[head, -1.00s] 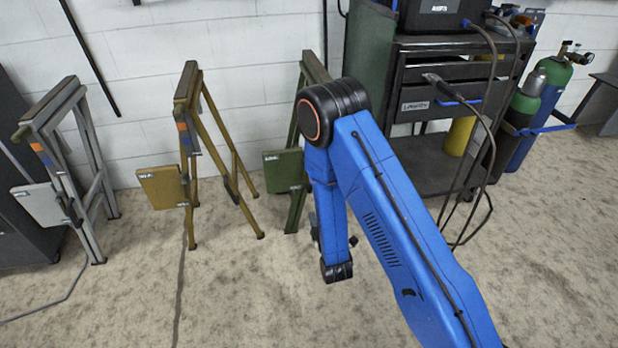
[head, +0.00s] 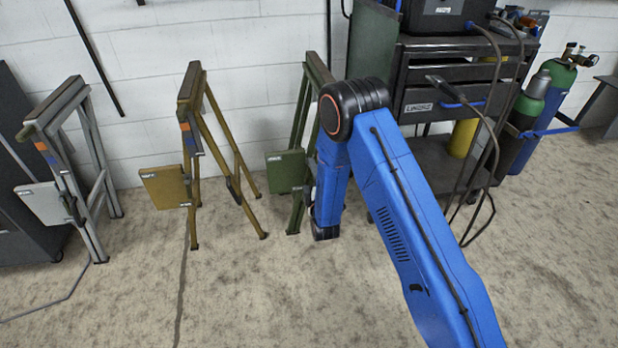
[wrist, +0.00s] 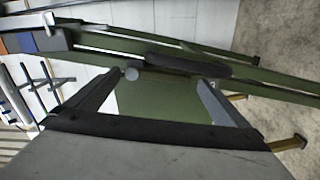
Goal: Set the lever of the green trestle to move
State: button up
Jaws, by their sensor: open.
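The green plate (wrist: 160,100) shows between the fingers. A dark grip-like bar (wrist: 188,66), possibly the lever, and a small grey knob (wrist: 131,74) lie just beyond the fingertips; contact cannot be told. In the head view my arm hides the gripper and lever.
A yellow trestle (head: 190,110) and a grey trestle (head: 88,150) stand to the left. A black tool cart (head: 440,165) with hanging cables and gas cylinders (head: 545,110) stand to the right. The floor in front is clear.

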jog(key=shift+w+a, duration=0.15)
jog(key=shift+w, duration=0.45)
jog(key=c, duration=1.5)
jog(key=shift+a, duration=0.1)
jog(key=shift+s+a+r+m, duration=0.2)
jog(key=shift+a+r+m, duration=0.5)
jog(key=shift+m, duration=2.25)
jog(key=shift+s+a+r+m, duration=0.25)
jog(key=shift+r+m, duration=0.8)
jog(key=shift+m, duration=1.95)
jog(key=shift+s+a+r+m, duration=0.1)
jog(key=shift+a+r+m, duration=0.65)
jog(key=shift+m, duration=2.2)
jog(key=shift+d+r, duration=0.15)
jog(key=shift+d, duration=0.05)
